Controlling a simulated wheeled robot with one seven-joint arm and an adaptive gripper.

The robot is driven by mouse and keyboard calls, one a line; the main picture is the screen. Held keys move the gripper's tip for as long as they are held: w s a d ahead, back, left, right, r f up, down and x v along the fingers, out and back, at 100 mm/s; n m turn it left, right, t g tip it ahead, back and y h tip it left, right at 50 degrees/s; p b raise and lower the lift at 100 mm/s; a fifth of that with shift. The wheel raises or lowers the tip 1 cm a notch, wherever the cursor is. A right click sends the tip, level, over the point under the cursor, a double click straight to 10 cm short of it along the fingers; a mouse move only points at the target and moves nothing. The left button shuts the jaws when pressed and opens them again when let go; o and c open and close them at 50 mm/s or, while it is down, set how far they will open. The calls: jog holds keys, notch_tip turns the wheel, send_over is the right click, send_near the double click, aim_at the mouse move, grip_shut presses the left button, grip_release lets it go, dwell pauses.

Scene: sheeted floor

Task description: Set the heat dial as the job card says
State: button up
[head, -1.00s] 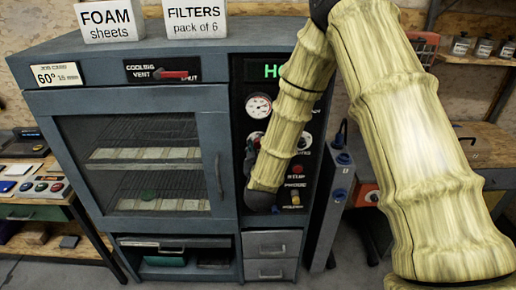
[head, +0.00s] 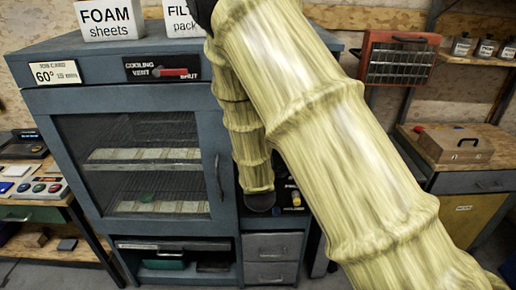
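The job card (head: 56,73) on the upper left front of the blue-grey oven (head: 215,130) reads 60° and what looks like 15 min. The oven's right-hand control panel (head: 292,187) is almost wholly covered by my arm. The heat dial, the gauge and the display cannot be seen; only a low strip of the panel shows. My arm's dark joint (head: 261,202) hangs in front of the panel's lower part. My gripper itself is hidden behind the arm, so its fingers and its distance from the dial cannot be told.
A cooling vent with a red lever (head: 173,72) sits above the closed glass door (head: 140,165). Two drawers (head: 272,258) are below the panel. A FOAM sheets box (head: 110,18) stands on top.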

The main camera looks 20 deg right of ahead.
dwell(0.4)
jog(key=o, duration=1)
